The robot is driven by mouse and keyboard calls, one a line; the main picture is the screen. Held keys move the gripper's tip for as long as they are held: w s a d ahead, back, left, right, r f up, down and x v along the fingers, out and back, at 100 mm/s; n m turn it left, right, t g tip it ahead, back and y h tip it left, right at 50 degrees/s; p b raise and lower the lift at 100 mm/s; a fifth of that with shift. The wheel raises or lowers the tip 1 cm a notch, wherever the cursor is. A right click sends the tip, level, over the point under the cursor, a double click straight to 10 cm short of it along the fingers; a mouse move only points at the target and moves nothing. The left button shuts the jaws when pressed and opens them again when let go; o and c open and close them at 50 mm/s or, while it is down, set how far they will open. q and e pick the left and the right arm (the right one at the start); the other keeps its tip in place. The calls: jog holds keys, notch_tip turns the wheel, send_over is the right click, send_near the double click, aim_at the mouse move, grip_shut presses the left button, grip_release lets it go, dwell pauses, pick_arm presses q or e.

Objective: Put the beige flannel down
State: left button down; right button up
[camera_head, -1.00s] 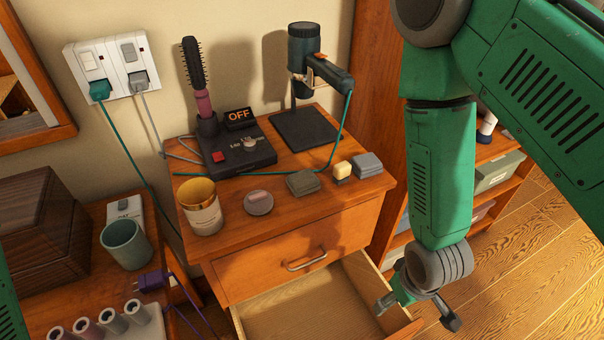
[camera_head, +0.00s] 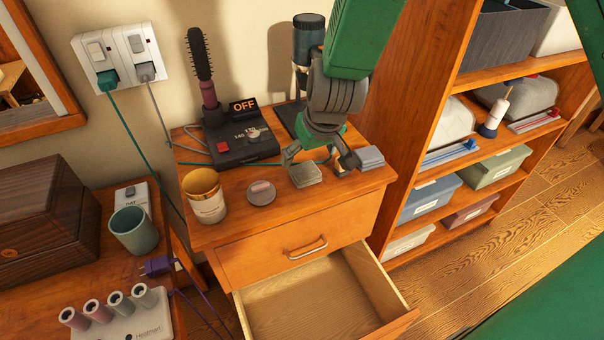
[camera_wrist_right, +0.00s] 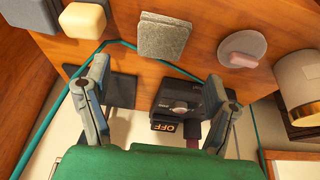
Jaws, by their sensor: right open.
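The beige flannel (camera_head: 305,175), a greyish-beige folded square, lies flat on the cabinet top (camera_head: 238,222) near its front edge. It also shows in the right wrist view (camera_wrist_right: 163,37), at the top centre. My right gripper (camera_head: 318,159) is open and empty over the cabinet top, just behind and above the flannel in the head view. In the right wrist view, its fingers (camera_wrist_right: 158,70) are spread wide, with the flannel beyond their tips and not between the pads. My left gripper is not in view.
A blue-grey folded cloth (camera_head: 369,157) and yellow soap (camera_wrist_right: 83,20) lie on one side of the flannel, a soap dish (camera_head: 261,193) and cup (camera_head: 204,196) on the other. The styling base (camera_head: 240,146) stands behind. The drawer (camera_head: 318,300) below is open and empty.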

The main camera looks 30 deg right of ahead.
aim_at(305, 169)
jog(key=shift+w+d+f, duration=0.15)
jog(key=shift+f, duration=0.4)
jog(key=shift+w+d+f, duration=0.1)
jog(key=shift+f, duration=0.4)
jog(key=x, duration=0.4)
jog(key=shift+a+f, duration=0.4)
jog(key=shift+f, duration=0.05)
jog(key=shift+s+d, duration=0.1)
jog(key=c, duration=0.3)
jog(key=shift+d, duration=0.1)
jog(key=c, duration=0.8)
jog(key=shift+r, duration=0.1)
